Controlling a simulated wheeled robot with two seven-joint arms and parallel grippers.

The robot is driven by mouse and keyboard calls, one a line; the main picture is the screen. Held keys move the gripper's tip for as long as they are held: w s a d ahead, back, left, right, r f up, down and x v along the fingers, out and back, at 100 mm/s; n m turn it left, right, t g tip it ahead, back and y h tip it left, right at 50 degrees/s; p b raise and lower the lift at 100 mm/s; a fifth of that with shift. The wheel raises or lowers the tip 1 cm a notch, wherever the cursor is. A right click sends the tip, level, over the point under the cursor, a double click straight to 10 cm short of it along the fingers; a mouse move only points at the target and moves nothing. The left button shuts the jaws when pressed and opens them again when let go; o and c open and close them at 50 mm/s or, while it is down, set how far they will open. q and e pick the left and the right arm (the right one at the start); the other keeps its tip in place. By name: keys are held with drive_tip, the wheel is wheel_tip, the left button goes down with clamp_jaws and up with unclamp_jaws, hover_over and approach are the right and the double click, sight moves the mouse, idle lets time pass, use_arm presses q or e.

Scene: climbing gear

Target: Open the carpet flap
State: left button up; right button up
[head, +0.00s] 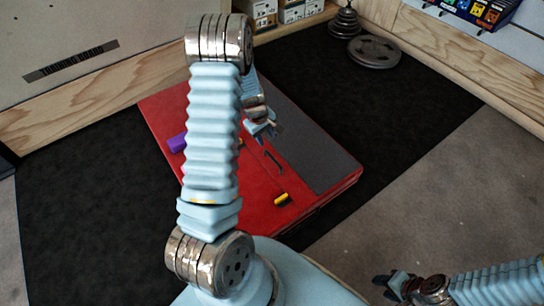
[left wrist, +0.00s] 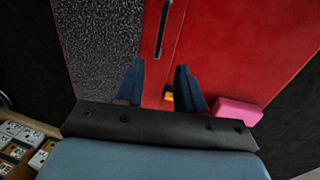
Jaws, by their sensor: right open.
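The grey carpet flap (head: 320,152) lies flat along the right part of a red crash pad (head: 250,205) on the floor. In the left wrist view the flap (left wrist: 95,40) is the speckled grey strip at left, beside the red surface (left wrist: 245,50). My left gripper (head: 266,130) is over the pad near the flap's left edge; its two dark fingers (left wrist: 160,86) are apart with nothing held between them. I cannot tell if they touch the pad. My right gripper (head: 388,284) is open and empty at the lower right, away from the pad.
A dark strap (head: 272,162) lies on the red beside the flap. A purple block (head: 177,142) and a yellow-and-black piece (head: 282,199) are on the pad. Weight plates (head: 374,51) and boxes (head: 291,11) stand behind.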

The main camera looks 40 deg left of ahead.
sight(272, 158)
use_arm(q)
drive_tip(key=f, duration=0.4)
drive_tip(key=w+f+b, duration=0.1)
drive_tip(key=f, duration=0.3)
drive_tip(key=w+f+b, duration=0.1)
drive_tip(key=f, duration=0.3)
drive_tip(key=shift+w+d+f, duration=0.15)
drive_tip(key=shift+d+f, duration=0.2)
drive_tip(key=shift+d, duration=0.05)
clamp_jaws()
